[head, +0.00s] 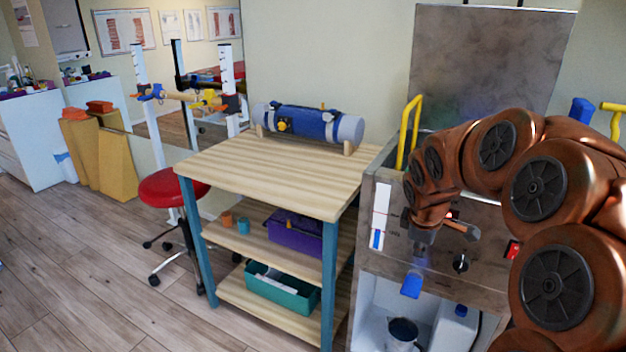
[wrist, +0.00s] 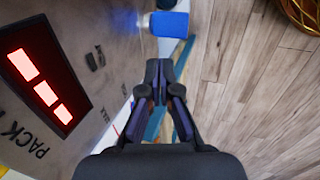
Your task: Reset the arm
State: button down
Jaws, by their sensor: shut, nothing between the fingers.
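My copper-brown arm reaches in from the right of the head view and bends down in front of a grey metal unit (head: 385,200). My gripper (head: 421,258) points downward close to the unit's front face. In the wrist view my gripper (wrist: 158,68) has its dark fingers together with nothing between them. A blue knob (head: 411,285) sticks out from the unit just below my gripper. It also shows in the wrist view (wrist: 168,24), ahead of the fingertips and apart from them. My arm hides part of the unit's front.
A lit red display (wrist: 42,85) is on the panel beside my gripper. A wooden-topped shelf cart (head: 250,165) stands left of the unit, with a blue cylinder device (head: 310,123) on top. The floor at left is clear.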

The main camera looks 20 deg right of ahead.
jog(key=s+a+f+m+g+y, duration=0.1)
jog(key=s+a+f+m+g, duration=0.2)
jog(key=s+a, duration=1)
jog(key=s+a+f+m+g+y, duration=0.1)
jog(key=s+a+m+g+y, duration=0.15)
jog(key=s+a+m, duration=0.7)
jog(key=s+r+n+p, duration=0.2)
jog(key=r+p, duration=1)
jog(key=r, duration=0.1)
jog(key=s+a+r+n+p, duration=0.1)
jog(key=s+r+p, duration=0.2)
jog(key=r+p, duration=1)
jog(key=shift+r+n+t+h, duration=0.2)
jog(key=shift+n+t+h, duration=0.15)
jog(key=shift+t, duration=0.1)
